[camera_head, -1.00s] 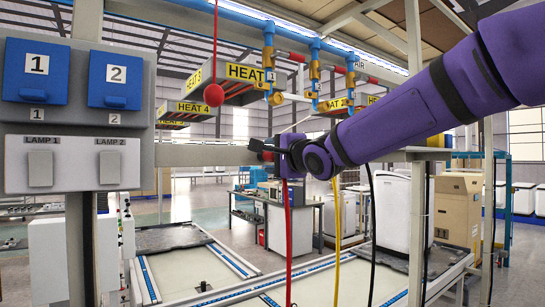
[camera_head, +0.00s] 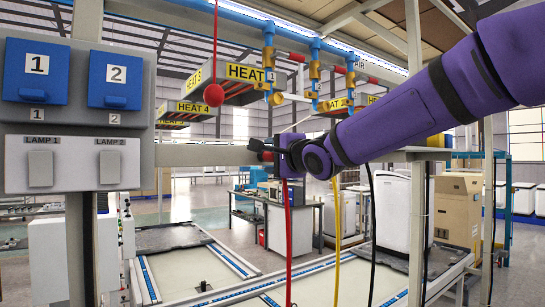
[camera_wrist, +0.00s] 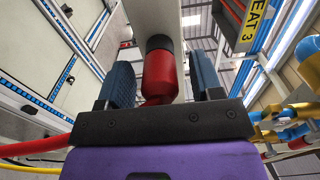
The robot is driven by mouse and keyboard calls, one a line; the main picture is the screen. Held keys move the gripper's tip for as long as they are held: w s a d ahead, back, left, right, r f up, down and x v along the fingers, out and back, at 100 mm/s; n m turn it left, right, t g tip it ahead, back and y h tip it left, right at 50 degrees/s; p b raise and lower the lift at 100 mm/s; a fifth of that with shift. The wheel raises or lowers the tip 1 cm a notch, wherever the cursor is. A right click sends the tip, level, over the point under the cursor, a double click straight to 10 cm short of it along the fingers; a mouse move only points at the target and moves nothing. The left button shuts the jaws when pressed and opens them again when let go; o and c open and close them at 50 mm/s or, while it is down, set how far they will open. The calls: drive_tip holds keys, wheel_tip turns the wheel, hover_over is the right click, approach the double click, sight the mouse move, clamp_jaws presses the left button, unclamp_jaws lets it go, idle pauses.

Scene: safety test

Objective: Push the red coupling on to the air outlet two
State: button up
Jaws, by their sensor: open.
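The red coupling (camera_wrist: 160,78), with a dark end, lies between the two blue fingers of my gripper (camera_wrist: 160,64) in the wrist view. A gap shows on each side of it, so the fingers stand open around it. In the head view my gripper (camera_head: 268,151) is small and dark at the end of my purple arm, and a bit of red shows there. A red hose (camera_head: 288,235) hangs below it. The air outlets hang from the blue pipe above: a left one (camera_head: 268,72), a middle one (camera_head: 315,75) and a right one (camera_head: 350,82). I cannot clearly read their numbers.
A grey beam (camera_head: 200,154) runs behind my gripper. A red ball (camera_head: 214,95) hangs on a cord left of the outlets. A switch panel (camera_head: 75,60) stands at the left. A yellow hose (camera_head: 337,230) and black cables hang to the right of the red hose.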

clamp_jaws()
drive_tip(key=shift+v, duration=2.95)
